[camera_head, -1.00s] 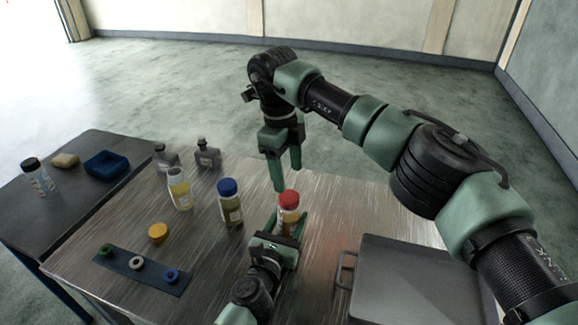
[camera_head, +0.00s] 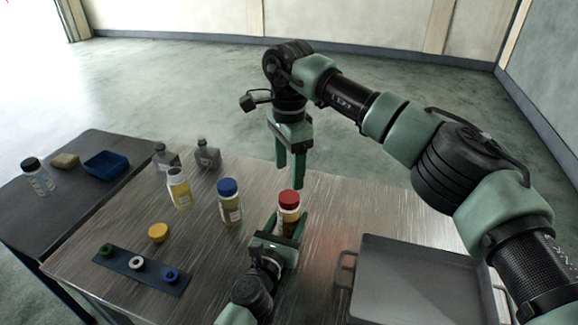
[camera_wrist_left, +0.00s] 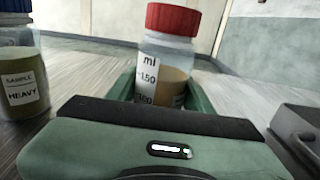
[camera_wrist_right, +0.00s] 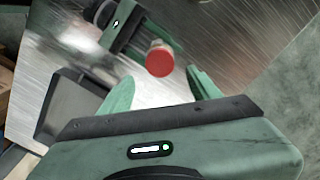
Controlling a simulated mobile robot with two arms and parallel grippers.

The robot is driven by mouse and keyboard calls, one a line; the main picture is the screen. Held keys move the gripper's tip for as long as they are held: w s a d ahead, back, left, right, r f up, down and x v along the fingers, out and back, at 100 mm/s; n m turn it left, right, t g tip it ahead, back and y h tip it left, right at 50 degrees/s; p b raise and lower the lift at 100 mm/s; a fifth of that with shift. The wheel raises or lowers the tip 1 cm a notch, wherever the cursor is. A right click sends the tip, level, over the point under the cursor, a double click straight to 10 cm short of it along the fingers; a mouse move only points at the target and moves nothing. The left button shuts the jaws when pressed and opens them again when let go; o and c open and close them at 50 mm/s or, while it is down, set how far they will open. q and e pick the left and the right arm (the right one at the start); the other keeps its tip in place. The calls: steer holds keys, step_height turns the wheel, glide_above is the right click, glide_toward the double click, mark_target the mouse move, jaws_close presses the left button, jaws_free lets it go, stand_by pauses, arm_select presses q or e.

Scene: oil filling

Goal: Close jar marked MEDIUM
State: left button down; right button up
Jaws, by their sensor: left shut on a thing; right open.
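A jar with a red lid (camera_head: 289,197) stands upright on the table. My left gripper (camera_head: 287,226) is shut around its body; the left wrist view shows the jar (camera_wrist_left: 165,68) between the fingers, with an ml scale and amber liquid. Its name label is hidden. My right gripper (camera_head: 290,178) is open above the red lid, apart from it. In the right wrist view the red lid (camera_wrist_right: 160,60) shows beyond and between the open fingers (camera_wrist_right: 160,90). The lid sits on the jar; how tight cannot be told.
A blue-lidded jar (camera_head: 230,208) labelled HEAVY stands left of the held jar. An open jar (camera_head: 179,188) with yellow liquid, a loose yellow lid (camera_head: 158,233), a strip with coloured rings (camera_head: 137,264) and grey bottles (camera_head: 207,157) are further left. A grey tray (camera_head: 372,300) lies right.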

mark_target(289, 196)
steer(key=shift+f, duration=3.95)
jaws_close()
steer(key=m, duration=0.3)
steer(key=shift+m, duration=0.4)
steer(key=m, duration=1.1)
steer(key=shift+o, duration=0.7)
jaws_free()
step_height(289, 196, up, 12)
